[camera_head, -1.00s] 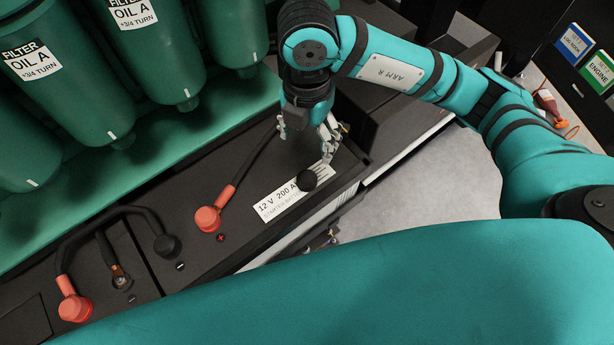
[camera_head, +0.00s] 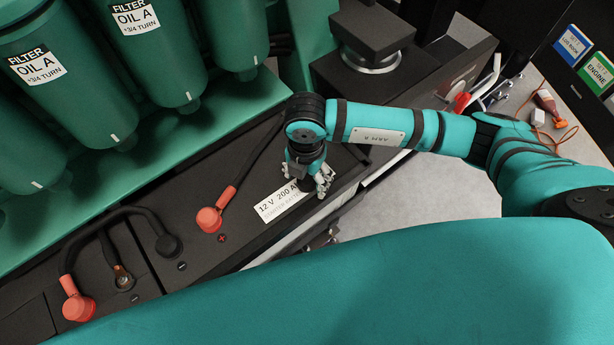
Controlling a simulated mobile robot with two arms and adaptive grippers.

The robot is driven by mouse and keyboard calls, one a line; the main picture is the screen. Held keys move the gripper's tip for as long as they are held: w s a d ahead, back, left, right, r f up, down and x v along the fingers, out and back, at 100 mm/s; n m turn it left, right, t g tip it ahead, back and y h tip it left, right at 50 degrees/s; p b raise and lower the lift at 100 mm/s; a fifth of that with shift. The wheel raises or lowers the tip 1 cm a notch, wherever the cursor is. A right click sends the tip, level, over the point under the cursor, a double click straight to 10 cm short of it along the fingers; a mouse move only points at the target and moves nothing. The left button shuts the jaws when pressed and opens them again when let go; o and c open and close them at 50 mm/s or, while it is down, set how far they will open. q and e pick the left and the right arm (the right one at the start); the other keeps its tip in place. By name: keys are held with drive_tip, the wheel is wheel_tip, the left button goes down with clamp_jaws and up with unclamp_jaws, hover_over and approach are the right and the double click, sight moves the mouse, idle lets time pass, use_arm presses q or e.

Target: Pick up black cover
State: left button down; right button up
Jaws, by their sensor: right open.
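The black cover, a small round black cap, lies on the white 12 V 200 A battery label (camera_head: 280,203) on top of the dark battery box. It is mostly hidden under my right gripper (camera_head: 318,186). That gripper is open and points down, with its fingers low over the label's right end. I cannot tell whether the fingers touch the cover. Another black cap (camera_head: 168,246) sits on a cable end at the terminal marked with a minus, to the left. My left gripper is not in view.
Red terminal caps (camera_head: 208,219) (camera_head: 76,305) and a bare terminal (camera_head: 123,280) are on the battery tops. A black block with a metal collar (camera_head: 370,58) is beyond my arm. Grey floor lies to the right.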

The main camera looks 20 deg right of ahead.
drive_tip(key=shift+f, duration=0.35)
drive_tip(key=c, duration=1)
